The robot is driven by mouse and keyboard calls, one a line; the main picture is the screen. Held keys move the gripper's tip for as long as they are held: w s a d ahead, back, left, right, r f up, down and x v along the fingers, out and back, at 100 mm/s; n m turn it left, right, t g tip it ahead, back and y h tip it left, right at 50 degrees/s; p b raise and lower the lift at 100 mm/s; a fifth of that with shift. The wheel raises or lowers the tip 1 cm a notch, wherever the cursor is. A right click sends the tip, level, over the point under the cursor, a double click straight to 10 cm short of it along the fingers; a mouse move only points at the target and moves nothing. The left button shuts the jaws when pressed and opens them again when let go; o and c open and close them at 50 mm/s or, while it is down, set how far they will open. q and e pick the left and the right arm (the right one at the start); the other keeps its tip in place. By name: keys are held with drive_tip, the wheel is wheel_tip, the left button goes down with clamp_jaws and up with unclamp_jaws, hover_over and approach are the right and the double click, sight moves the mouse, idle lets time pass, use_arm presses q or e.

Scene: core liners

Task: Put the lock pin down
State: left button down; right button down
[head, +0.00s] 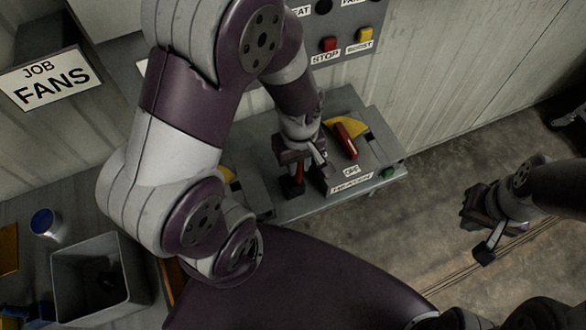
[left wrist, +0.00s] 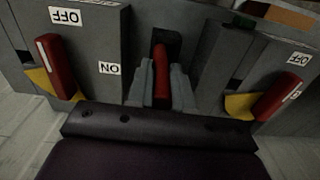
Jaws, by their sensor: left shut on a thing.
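My left gripper (head: 308,184) is over the grey switch bench in the head view. In the left wrist view its two grey fingers (left wrist: 163,92) are shut on a slim upright red piece (left wrist: 161,70), which I take to be the lock pin. Behind it is a dark recess in a grey box front. The pin's lower end is hidden between the fingers, so I cannot tell if it touches anything below. My right gripper (head: 480,228) hangs at the right over the floor, away from the bench; its finger gap is not clear.
A red lever (head: 345,140) on a yellow plate stands right beside my left gripper. The wrist view shows red levers at left (left wrist: 55,66) and right (left wrist: 279,96). A grey open bin (head: 60,285) and a blue-topped can (head: 44,222) stand at lower left.

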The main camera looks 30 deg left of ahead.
use_arm(q)
drive_tip(key=f, duration=0.2)
drive_tip(key=a+f, duration=0.1)
drive_tip(key=f, duration=0.1)
drive_tip(key=shift+s+a, duration=0.1)
drive_tip(key=shift+a, duration=0.1)
drive_tip(key=shift+f, duration=0.4)
drive_tip(key=shift+f+b, duration=0.2)
drive_tip(key=shift+b, duration=0.1)
drive_tip(key=c, duration=1)
unclamp_jaws()
